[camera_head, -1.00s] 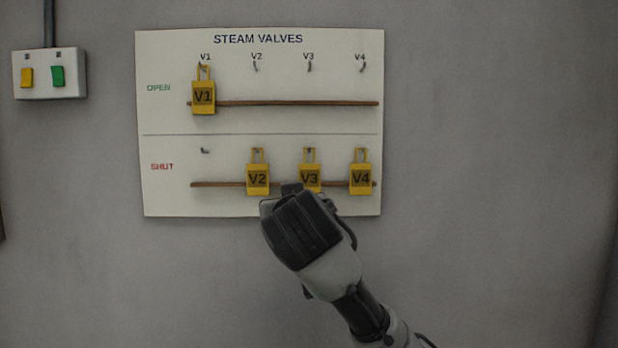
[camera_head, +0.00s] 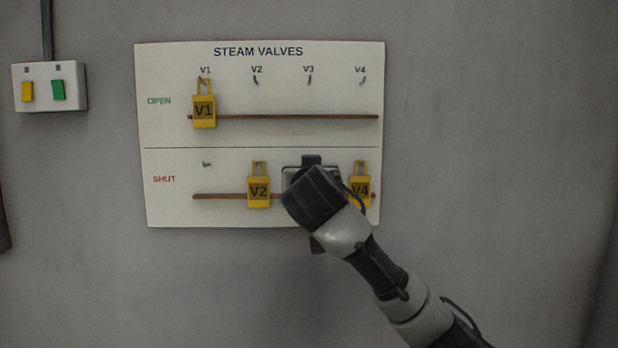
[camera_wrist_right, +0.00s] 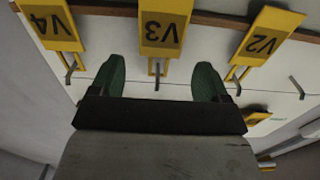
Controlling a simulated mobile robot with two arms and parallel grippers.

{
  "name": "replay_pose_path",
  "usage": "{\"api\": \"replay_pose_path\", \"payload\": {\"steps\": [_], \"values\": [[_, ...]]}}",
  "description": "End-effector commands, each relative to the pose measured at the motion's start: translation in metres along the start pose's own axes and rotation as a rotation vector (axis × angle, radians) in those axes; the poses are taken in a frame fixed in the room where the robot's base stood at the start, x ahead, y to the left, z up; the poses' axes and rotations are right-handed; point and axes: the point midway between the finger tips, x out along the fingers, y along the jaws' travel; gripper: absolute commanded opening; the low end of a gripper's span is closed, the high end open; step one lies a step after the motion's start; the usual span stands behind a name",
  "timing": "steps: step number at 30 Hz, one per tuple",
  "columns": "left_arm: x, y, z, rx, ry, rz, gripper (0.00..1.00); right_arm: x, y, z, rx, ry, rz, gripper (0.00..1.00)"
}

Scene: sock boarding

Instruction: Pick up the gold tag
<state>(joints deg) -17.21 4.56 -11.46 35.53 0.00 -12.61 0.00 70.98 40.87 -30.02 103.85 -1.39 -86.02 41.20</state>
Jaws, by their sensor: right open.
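Gold-yellow tags hang on the steam valves board. V1 (camera_head: 204,110) is in the OPEN row; V2 (camera_head: 259,191) and V4 (camera_head: 360,190) are in the SHUT row. V3 is hidden behind my right gripper (camera_head: 313,190) in the head view. In the right wrist view, V3 (camera_wrist_right: 163,28) hangs on its hook, upside down in the picture. My right gripper (camera_wrist_right: 161,66) is open and empty, with green fingertips either side of V3's hook line. The tag's body lies just beyond the fingertips. V4 (camera_wrist_right: 50,25) and V2 (camera_wrist_right: 268,35) flank it. My left gripper is out of view.
The white board (camera_head: 165,130) is on a grey wall. Brown rails (camera_head: 300,117) run behind the tags. Empty hooks (camera_head: 309,79) sit in the OPEN row. A switch box (camera_head: 42,88) with yellow and green switches is at the left. The wall right of the board is clear.

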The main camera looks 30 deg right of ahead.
Motion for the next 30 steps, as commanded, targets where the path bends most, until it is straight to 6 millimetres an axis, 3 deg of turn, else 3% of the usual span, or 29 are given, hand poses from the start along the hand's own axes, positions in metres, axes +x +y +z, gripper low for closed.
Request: {"api": "replay_pose_path", "payload": {"steps": [1, 5, 13, 23, 30], "values": [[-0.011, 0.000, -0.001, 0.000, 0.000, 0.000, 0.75, 0.008, 0.001, -0.005, -0.002, -0.003, 0.003, 0.77], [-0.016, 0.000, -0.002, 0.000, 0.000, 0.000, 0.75, 0.020, 0.000, -0.002, 0.000, -0.002, 0.001, 0.77], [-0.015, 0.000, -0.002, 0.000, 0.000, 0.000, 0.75, 0.022, 0.000, 0.001, 0.001, 0.000, 0.000, 0.75], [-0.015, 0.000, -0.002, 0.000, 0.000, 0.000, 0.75, 0.022, 0.000, 0.000, 0.001, 0.000, 0.000, 0.24], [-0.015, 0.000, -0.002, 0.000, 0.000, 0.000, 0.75, 0.022, 0.000, 0.000, 0.001, 0.000, 0.000, 0.23]]}}
